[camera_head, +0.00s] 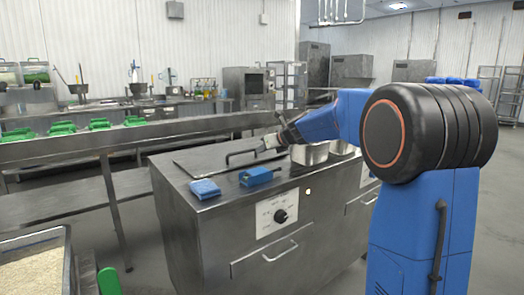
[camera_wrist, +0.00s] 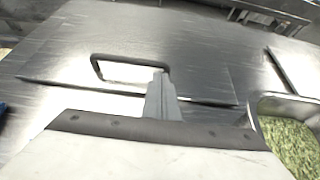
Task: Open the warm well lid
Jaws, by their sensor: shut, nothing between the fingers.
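The warm well lid (camera_head: 205,163) is a flat steel plate lying on top of the steel counter. It fills the middle of the wrist view (camera_wrist: 200,78). Its dark bar handle (camera_head: 240,154) stands up from it, and shows as a bent loop in the wrist view (camera_wrist: 97,67). My gripper (camera_head: 266,145) is shut and empty, low over the lid at the right end of the handle. In the wrist view its fingertips (camera_wrist: 160,78) overlap that end; I cannot tell whether they touch it.
Two blue objects (camera_head: 205,188) (camera_head: 260,177) lie at the counter's front edge. Steel pans (camera_head: 310,155) sit right of the lid; one holds green food (camera_wrist: 290,145). The counter (camera_head: 230,235) has a knob and drawers. A rice tray (camera_head: 68,262) stands front left.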

